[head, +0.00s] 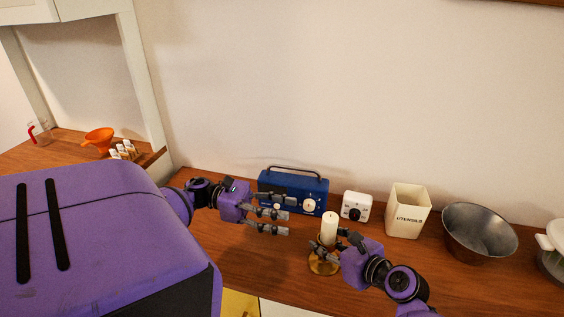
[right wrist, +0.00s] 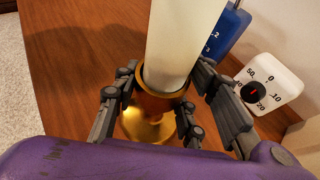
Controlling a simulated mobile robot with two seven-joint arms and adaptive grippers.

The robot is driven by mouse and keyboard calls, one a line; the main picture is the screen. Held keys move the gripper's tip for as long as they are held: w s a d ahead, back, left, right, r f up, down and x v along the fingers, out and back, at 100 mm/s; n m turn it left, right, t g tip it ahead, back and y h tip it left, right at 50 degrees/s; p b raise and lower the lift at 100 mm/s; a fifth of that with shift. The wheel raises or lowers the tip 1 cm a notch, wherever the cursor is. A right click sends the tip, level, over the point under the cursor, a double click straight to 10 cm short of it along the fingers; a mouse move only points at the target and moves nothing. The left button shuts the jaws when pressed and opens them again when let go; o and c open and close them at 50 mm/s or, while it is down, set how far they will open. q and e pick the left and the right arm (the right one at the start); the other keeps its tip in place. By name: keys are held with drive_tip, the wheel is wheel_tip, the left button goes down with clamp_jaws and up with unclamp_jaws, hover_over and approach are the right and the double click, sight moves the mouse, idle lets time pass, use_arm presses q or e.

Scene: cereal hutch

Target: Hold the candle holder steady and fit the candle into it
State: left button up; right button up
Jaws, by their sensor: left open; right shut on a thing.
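The white candle (head: 329,229) stands upright in the brass candle holder (head: 323,265) on the wooden counter. In the right wrist view the candle's lower end (right wrist: 178,55) sits inside the rim of the holder's cup (right wrist: 160,104). My right gripper (head: 332,246) is shut on the candle holder, with its fingers on both sides of the cup; it also shows in the right wrist view (right wrist: 160,98). My left gripper (head: 286,216) is open and empty, to the left of the candle and apart from it. How deep the candle sits is hidden by the cup.
A blue radio (head: 290,184) stands behind my left gripper. A white kitchen timer (head: 356,206), a cream utensil box (head: 407,211) and a metal bowl (head: 480,232) stand along the wall to the right. The counter (head: 246,255) left of the holder is clear.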

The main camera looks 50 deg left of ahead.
drive_tip(key=shift+s+d+f, duration=0.1)
drive_tip(key=shift+d+f, duration=0.05)
drive_tip(key=shift+f, duration=0.35)
drive_tip(key=o, duration=1.4)
drive_tip(key=shift+r, duration=0.1)
drive_tip(key=shift+o, duration=0.5)
drive_tip(key=shift+r, duration=0.25)
drive_tip(key=v, duration=1.1)
drive_tip(key=shift+d+r, duration=0.25)
drive_tip(key=shift+d, duration=0.1)
drive_tip(key=shift+f, duration=0.1)
